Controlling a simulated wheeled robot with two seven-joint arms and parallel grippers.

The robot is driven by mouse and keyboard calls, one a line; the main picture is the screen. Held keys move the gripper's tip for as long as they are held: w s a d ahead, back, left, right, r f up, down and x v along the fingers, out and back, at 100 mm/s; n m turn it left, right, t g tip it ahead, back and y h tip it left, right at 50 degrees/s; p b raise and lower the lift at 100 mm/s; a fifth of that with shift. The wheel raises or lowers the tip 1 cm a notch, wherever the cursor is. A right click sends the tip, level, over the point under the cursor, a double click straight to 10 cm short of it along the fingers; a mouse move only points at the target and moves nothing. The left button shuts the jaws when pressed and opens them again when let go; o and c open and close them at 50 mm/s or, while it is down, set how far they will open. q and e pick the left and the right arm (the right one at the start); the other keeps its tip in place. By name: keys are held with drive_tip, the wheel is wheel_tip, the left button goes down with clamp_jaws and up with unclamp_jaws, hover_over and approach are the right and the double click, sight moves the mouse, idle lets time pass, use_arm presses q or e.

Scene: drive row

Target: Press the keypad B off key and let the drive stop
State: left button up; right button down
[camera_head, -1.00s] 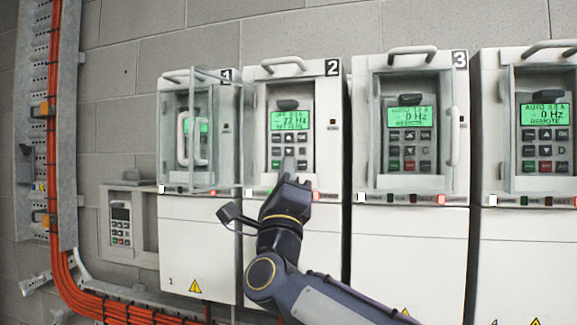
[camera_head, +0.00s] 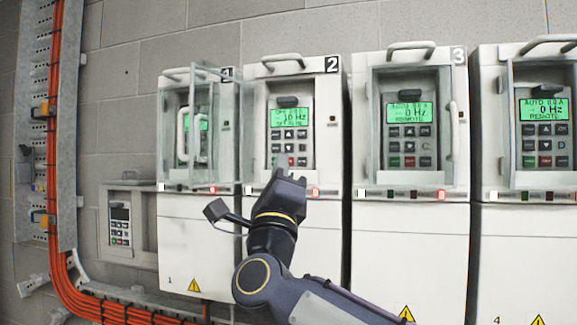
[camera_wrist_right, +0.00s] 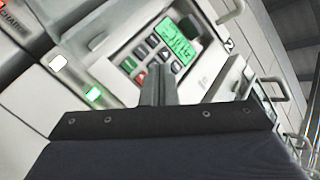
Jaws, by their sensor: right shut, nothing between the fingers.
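Drive 2 (camera_head: 335,130) carries a grey keypad with a lit green display (camera_head: 290,116). The display appears to read 10 Hz, though its small text is blurred. No letter B is legible. My right gripper (camera_head: 280,176) is shut and empty, just below this keypad, partly covering its lowest keys in the head view. In the right wrist view the shut fingers (camera_wrist_right: 158,86) point at the keypad, close to a green key (camera_wrist_right: 128,65) and a red key (camera_wrist_right: 141,78). I cannot tell whether they touch any key. My left gripper is out of view.
Drive 1 (camera_head: 185,220) has a clear cover swung out beside drive 2. Drive 3 (camera_head: 410,230) and drive 4 (camera_head: 520,235) show 0 Hz. A small keypad (camera_head: 120,226) sits in a recess at the left. Orange cables (camera_head: 60,130) run down the wall.

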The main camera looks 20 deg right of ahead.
drive_tip(key=s+a, duration=0.1)
drive_tip(key=s+a+b, duration=0.1)
drive_tip(key=s, duration=0.1)
drive_tip(key=shift+w+d, duration=0.1)
idle(1.5)
drive_tip(key=s+d+f+n+g+y, duration=0.2)
drive_tip(key=f+n+g+y, duration=0.2)
drive_tip(key=f+n+y, duration=0.55)
drive_tip(key=s+d+f+n+g+y, duration=0.25)
drive_tip(key=f+n+y, duration=0.35)
drive_tip(key=f+n, duration=0.65)
drive_tip(key=s+d+f+n+g, duration=0.1)
drive_tip(key=s+f+n+g, duration=0.1)
drive_tip(key=s+f+g, duration=0.4)
drive_tip(key=s+d+f+n+g+h, duration=0.1)
drive_tip(key=s+f+g, duration=0.6)
drive_tip(key=s+f, duration=0.8)
wheel_tip(320, 180, down, 10)
drive_tip(key=shift+s+f+n, duration=0.15)
drive_tip(key=shift+s+n, duration=0.15)
drive_tip(key=shift+n, duration=0.5)
